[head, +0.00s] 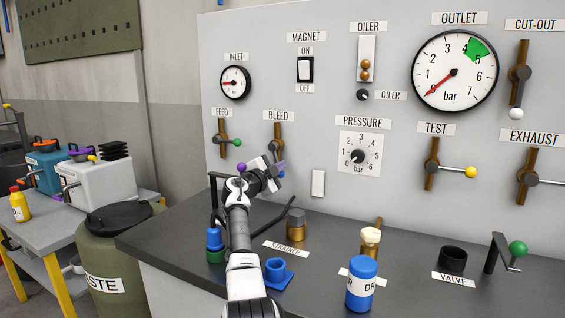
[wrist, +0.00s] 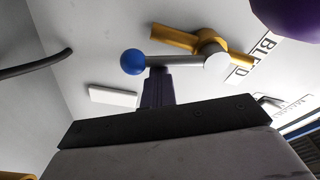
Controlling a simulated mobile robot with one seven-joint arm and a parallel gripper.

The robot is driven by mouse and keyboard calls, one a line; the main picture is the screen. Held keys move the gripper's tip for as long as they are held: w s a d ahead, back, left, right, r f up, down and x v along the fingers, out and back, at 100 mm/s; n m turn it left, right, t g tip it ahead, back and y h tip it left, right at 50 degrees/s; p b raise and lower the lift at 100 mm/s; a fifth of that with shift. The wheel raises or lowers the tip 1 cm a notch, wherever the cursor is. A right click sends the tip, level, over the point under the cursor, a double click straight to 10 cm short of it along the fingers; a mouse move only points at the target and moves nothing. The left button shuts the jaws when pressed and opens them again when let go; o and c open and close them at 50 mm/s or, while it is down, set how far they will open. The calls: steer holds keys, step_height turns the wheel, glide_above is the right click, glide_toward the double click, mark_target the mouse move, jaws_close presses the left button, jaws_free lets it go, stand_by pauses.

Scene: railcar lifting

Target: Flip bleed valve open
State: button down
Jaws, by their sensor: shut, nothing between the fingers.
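The bleed valve (head: 277,143) is on the grey panel under the BLEED label (head: 278,115), its lower part hidden behind my gripper. In the wrist view its brass pipe (wrist: 175,38), grey lever (wrist: 180,62) and blue ball (wrist: 133,62) show. The lever runs from the hub toward the side away from the label, slanted slightly to the pipe. My gripper (head: 278,170) is at the panel just below the valve hub. Its dark purple fingers (wrist: 157,75) are shut and empty, with the tips beside the lever near the ball. Whether they touch it I cannot tell.
The feed valve (head: 222,140) with a green ball is left of the bleed valve. A purple ball (head: 241,168) stands close to my wrist. A strainer (head: 296,225), a blue bottle (head: 361,285) and blue parts (head: 276,271) stand on the dark bench.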

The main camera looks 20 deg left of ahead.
steer(key=shift+a+f+m+p, duration=0.3)
steer(key=shift+a+m+p, duration=0.6)
steer(key=shift+m, duration=0.1)
